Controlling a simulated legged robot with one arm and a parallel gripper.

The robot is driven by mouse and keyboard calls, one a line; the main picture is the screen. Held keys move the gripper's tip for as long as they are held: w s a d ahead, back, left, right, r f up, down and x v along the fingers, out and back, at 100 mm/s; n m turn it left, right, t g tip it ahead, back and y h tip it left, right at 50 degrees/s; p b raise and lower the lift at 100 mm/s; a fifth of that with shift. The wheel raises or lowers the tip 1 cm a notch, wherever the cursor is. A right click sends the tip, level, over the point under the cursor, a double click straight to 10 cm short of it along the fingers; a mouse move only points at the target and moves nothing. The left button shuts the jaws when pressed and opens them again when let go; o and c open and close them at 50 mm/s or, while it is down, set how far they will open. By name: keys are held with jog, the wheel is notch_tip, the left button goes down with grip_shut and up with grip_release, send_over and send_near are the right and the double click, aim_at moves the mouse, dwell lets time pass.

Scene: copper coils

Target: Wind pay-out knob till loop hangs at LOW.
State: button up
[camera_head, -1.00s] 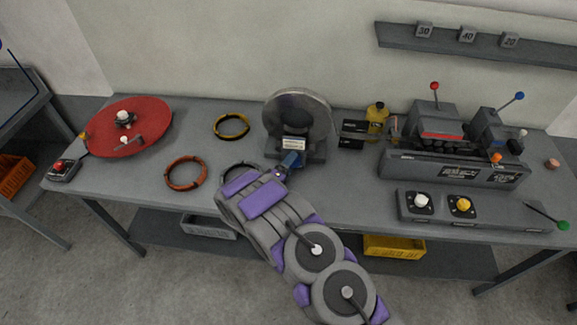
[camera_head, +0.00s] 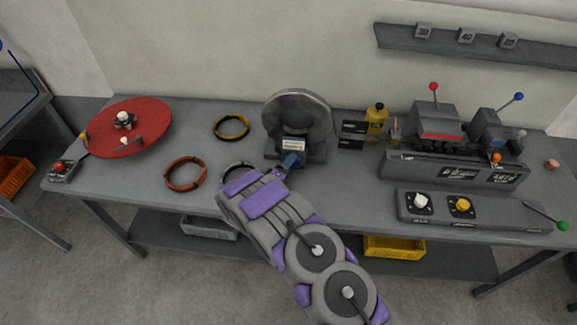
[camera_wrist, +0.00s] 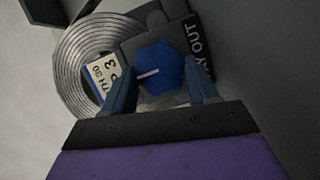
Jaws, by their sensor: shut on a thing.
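The pay-out knob (camera_wrist: 161,69) is a blue faceted knob with a white pointer line, in the wrist view. My gripper (camera_wrist: 165,88) has its two blue fingers on either side of it, shut on it. A panel marked "OUT" (camera_wrist: 197,45) lies beside the knob. The silvery wound coil (camera_wrist: 82,55) is behind it on the left; it also shows in the head view as a grey upright reel (camera_head: 297,112). My gripper (camera_head: 291,161) is at the reel's front foot there and hides the knob. I cannot make out the hanging loop or a LOW mark.
On the bench (camera_head: 345,190) lie a yellow ring (camera_head: 231,127), an orange ring (camera_head: 186,174) and a partly hidden dark ring. A red turntable (camera_head: 103,140) is at left. A yellow bottle (camera_head: 376,116) and a levered machine (camera_head: 452,165) stand right of the reel.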

jog(key=shift+s+f, duration=0.1)
jog(key=m+p, duration=0.1)
jog(key=m+g+y+p, duration=0.1)
jog(key=m, duration=0.1)
jog(key=shift+d+r, duration=0.15)
jog(key=shift+r, duration=0.05)
jog(key=m+g+y, duration=0.1)
jog(key=m, duration=0.1)
jog(key=shift+d+m+y+p, duration=0.1)
jog(key=shift+m+y+p, duration=0.3)
jog(key=shift+s+d+m+y+b, duration=0.15)
jog(key=shift+m+y+b, duration=0.3)
jog(key=shift+m, duration=0.55)
jog(key=m+y+b, duration=0.3)
jog(key=m+b, duration=0.1)
jog(key=shift+d+f, duration=0.1)
jog(key=shift+d, duration=0.2)
jog(key=m+y+b, duration=0.2)
jog(key=m+b, duration=0.1)
jog(key=shift+d+m+y+b, duration=0.15)
jog(key=shift+m+y+b, duration=0.15)
jog(key=shift+y+b, duration=0.1)
jog(key=shift+r, duration=0.2)
jog(key=o, duration=1.1)
jog(key=shift+w+r, duration=0.1)
jog(key=shift+w, duration=0.1)
jog(key=shift+c, duration=0.2)
